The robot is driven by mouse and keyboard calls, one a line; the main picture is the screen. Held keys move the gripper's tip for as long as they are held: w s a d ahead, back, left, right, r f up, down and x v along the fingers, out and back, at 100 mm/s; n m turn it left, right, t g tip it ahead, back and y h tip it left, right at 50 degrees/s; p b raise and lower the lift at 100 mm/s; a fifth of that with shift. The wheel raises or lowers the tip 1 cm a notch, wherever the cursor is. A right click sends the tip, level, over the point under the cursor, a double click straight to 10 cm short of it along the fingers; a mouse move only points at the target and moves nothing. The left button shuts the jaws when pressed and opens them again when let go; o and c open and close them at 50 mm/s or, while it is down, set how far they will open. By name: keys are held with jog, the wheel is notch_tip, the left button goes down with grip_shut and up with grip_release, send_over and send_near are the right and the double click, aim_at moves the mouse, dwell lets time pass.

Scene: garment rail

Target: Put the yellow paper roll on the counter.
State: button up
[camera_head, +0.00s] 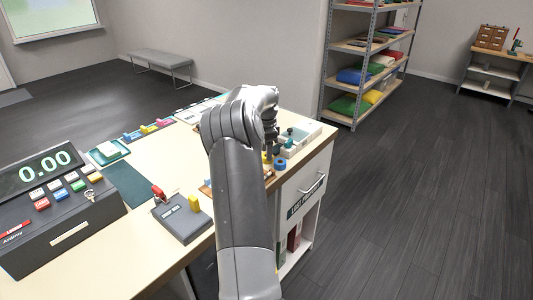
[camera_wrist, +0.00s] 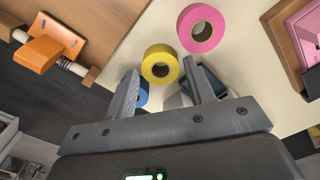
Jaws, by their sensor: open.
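The yellow paper roll (camera_wrist: 161,65) shows in the wrist view as a ring with a brown core, against the cream counter (camera_wrist: 235,60). In the head view only a bit of yellow (camera_head: 265,157) shows beside my gripper (camera_head: 270,150), mostly hidden by my arm. In the wrist view my gripper (camera_wrist: 160,68) is open, with one finger left and one right of the roll. I cannot tell whether the roll is between the fingers or just beyond their tips. The counter (camera_head: 150,165) carries the other items in the head view.
A pink roll (camera_wrist: 201,28) lies close to the yellow one, and a blue roll (camera_wrist: 142,93) shows partly behind the left finger; the blue roll (camera_head: 280,163) also shows in the head view. A white tray (camera_head: 312,133) stands at the counter's right end.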

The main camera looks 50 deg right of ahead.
notch_tip(320, 180, up, 10)
jog(key=s+a+r+n+t, duration=0.1)
jog(key=a+r+n, duration=0.3)
jog(key=a, duration=0.7)
jog(key=s+a+r+n+t, duration=0.1)
jog(key=a+r+n, duration=0.3)
jog(key=a, duration=0.7)
jog(key=s+a+r+n+t, duration=0.1)
jog(key=a+r+n, duration=0.3)
jog(key=a, duration=0.6)
jog(key=s+a+f+n+t, duration=0.1)
jog(key=s+a+f+n, duration=0.2)
jog(key=s+a+n, duration=0.3)
jog(key=s+a+f+n+t, duration=0.1)
jog(key=s+a+f+n, duration=0.3)
jog(key=s+a, duration=0.7)
jog(key=a+n, duration=0.2)
jog(key=a, duration=0.3)
jog(key=shift+f+n+t, duration=0.2)
jog(key=shift+n+t, duration=0.1)
jog(key=shift+n, duration=0.1)
